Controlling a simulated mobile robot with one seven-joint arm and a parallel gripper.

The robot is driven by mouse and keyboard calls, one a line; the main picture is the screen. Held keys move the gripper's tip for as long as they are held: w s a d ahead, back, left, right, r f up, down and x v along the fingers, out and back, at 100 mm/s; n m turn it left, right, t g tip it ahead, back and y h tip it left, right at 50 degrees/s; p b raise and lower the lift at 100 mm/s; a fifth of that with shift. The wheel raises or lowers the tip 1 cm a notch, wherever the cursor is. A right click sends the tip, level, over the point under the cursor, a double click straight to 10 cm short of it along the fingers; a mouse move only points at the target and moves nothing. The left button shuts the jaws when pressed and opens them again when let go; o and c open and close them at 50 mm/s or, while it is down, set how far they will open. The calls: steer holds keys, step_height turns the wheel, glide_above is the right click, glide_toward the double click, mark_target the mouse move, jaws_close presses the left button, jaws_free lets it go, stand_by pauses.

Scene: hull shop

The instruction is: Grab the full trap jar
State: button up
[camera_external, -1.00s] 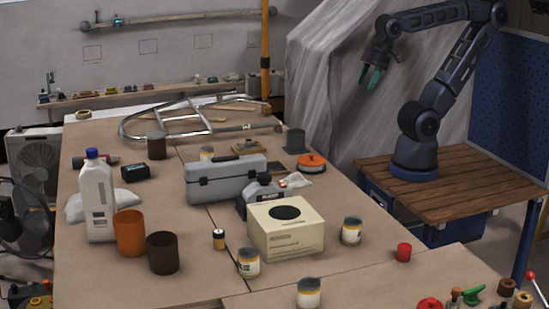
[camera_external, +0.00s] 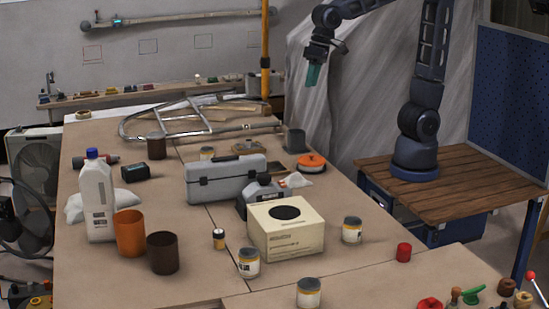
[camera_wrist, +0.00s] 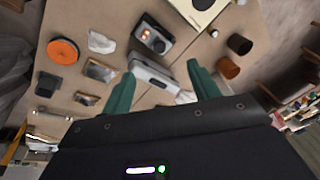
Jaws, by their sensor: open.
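I cannot tell which is the full trap jar. My gripper (camera_external: 313,76) is open and empty, high above the back right of the table, well away from the front jars. In the wrist view its green fingers (camera_wrist: 160,72) are spread apart, with no clear jar between them.
A white jug (camera_external: 97,200), orange cup (camera_external: 130,233) and brown cup (camera_external: 162,252) stand left. A metal tube frame (camera_external: 190,122) lies at the back.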

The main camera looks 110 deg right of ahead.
steer(key=w+a+f+m, duration=0.2)
steer(key=w, duration=0.4)
steer(key=w+a+f+m, duration=0.1)
steer(key=w+f+m, duration=0.1)
steer(key=w, duration=0.4)
steer(key=m+g, duration=0.3)
steer(key=m, duration=0.7)
glide_above(219, 231)
steer(key=f, duration=2.7)
steer(key=shift+s+d+f, duration=0.2)
steer(key=shift+f, duration=0.1)
steer(key=f, duration=1.1)
steer(key=shift+w+a+f, duration=0.15)
steer(key=shift+w, duration=0.1)
steer(key=c, duration=1.1)
